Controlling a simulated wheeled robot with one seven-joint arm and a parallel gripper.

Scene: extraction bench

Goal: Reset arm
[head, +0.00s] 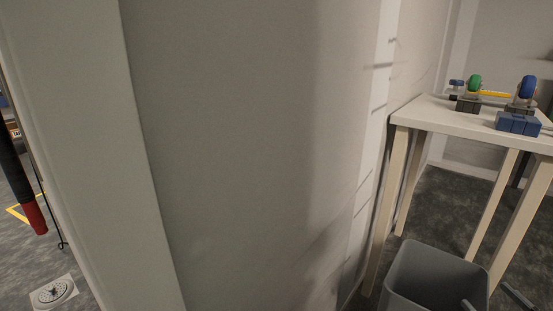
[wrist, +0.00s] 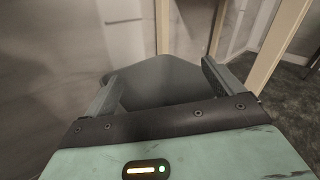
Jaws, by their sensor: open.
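My gripper (wrist: 160,85) shows in the wrist view with its two grey fingers spread wide apart. It is open, and nothing is between the fingers. A grey bin lies beyond the fingers in the wrist view (wrist: 160,72). The gap between the fingertips and the bin cannot be judged. In the head view my gripper is not clearly seen. The same kind of grey bin (head: 402,272) stands on the floor at the lower right of the head view.
A pale wall (head: 240,150) fills the middle of the head view. A light table (head: 440,113) at right bears blue and green items. A floor drain (head: 53,292) and a dark pole with a red end (head: 36,219) show at left. Dark floor is visible beyond the table legs.

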